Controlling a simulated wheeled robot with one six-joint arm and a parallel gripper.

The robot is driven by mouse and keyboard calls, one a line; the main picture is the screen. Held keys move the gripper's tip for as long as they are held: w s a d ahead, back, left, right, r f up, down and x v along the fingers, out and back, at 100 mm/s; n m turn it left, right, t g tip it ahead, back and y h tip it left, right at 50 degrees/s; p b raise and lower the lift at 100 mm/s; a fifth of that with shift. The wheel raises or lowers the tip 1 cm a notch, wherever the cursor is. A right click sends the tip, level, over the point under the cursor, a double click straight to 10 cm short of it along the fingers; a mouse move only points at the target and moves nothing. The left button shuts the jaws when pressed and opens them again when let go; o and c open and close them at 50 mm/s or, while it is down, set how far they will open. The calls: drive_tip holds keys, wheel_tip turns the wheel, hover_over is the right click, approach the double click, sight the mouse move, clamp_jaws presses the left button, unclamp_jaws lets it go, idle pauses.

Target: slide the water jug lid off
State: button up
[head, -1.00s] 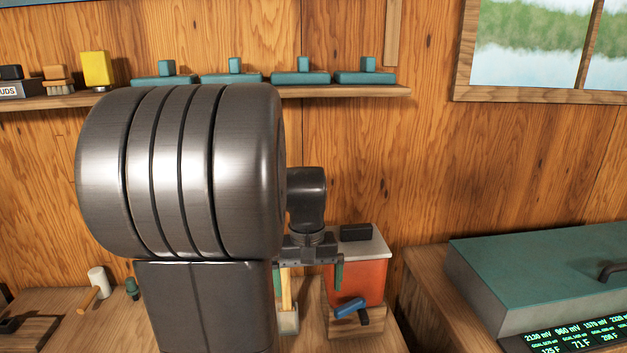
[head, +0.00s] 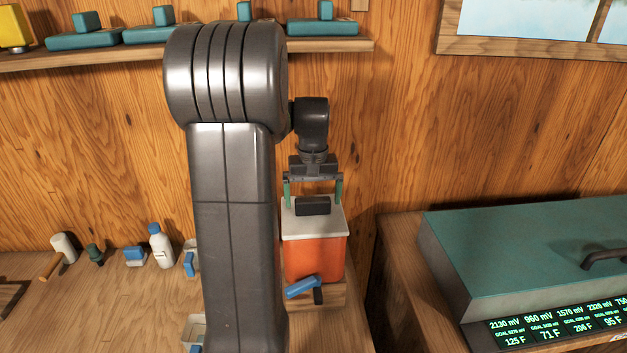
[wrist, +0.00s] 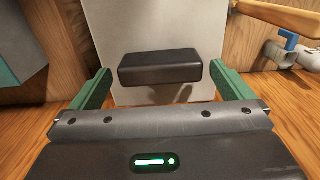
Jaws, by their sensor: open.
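The water jug (head: 314,258) is an orange box-shaped body with a blue spigot (head: 303,287) low on its front. Its pale flat lid (head: 328,222) lies on top and bears a dark block handle (head: 313,206). In the wrist view the handle (wrist: 160,67) stands out from the pale lid (wrist: 150,22), ahead of and between my fingers. My gripper (head: 313,197) is open and empty, its green fingers spread wider than the handle. In the head view it is just above and behind the handle. The fingers do not appear to touch the handle.
The jug stands on a wooden stand (head: 328,297). A large teal-lidded box (head: 520,250) with a readout panel is at right. A white bottle (head: 160,245) and small items stand on the bench at left. A shelf (head: 130,58) with teal blocks runs above.

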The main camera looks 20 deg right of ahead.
drive_tip(key=shift+f, duration=0.8)
drive_tip(key=c, duration=1)
drive_tip(key=shift+o, duration=0.2)
drive_tip(key=shift+r+p, duration=1.6)
drive_tip(key=shift+r, duration=0.25)
